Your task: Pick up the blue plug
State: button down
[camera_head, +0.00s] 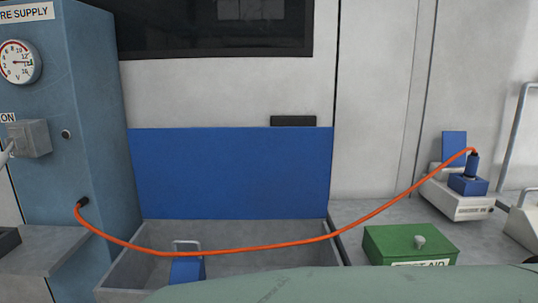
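The blue plug (472,163) stands upright at the right side of the head view, at the end of an orange cable (290,243). Its lower end meets a blue block (467,185) on a white and grey device (458,204); how deep it sits in the block I cannot tell. The cable leaves the plug's top, sags across the view and ends at a dark fitting on the blue supply cabinet (105,130). My gripper is not in view.
A green first aid box (385,242) stands left of the device. A grey open basin (125,278) holds a blue object with a metal loop (187,268). A rounded pale green surface (350,287) fills the bottom edge. A metal rail (515,135) stands far right.

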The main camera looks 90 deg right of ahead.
aim_at(472, 160)
jog(key=j+z, duration=0.1)
jog(key=z, duration=3.75)
jog(key=l+u, duration=0.15)
jog(key=u, duration=0.3)
jog(key=i+l+u, duration=0.1)
jog(key=u, duration=0.35)
jog(key=l+u, duration=0.25)
jog(key=u, duration=0.2)
jog(key=l+u, duration=0.2)
jog(key=l, duration=0.15)
jog(key=k+l+u, duration=0.1)
jog(key=l+u, duration=0.15)
jog(key=k+l+u, duration=0.2)
jog(key=l, duration=0.25)
jog(key=k+l, duration=0.1)
jog(key=l, duration=0.35)
jog(key=k+l+u, duration=0.1)
jog(key=l, duration=0.35)
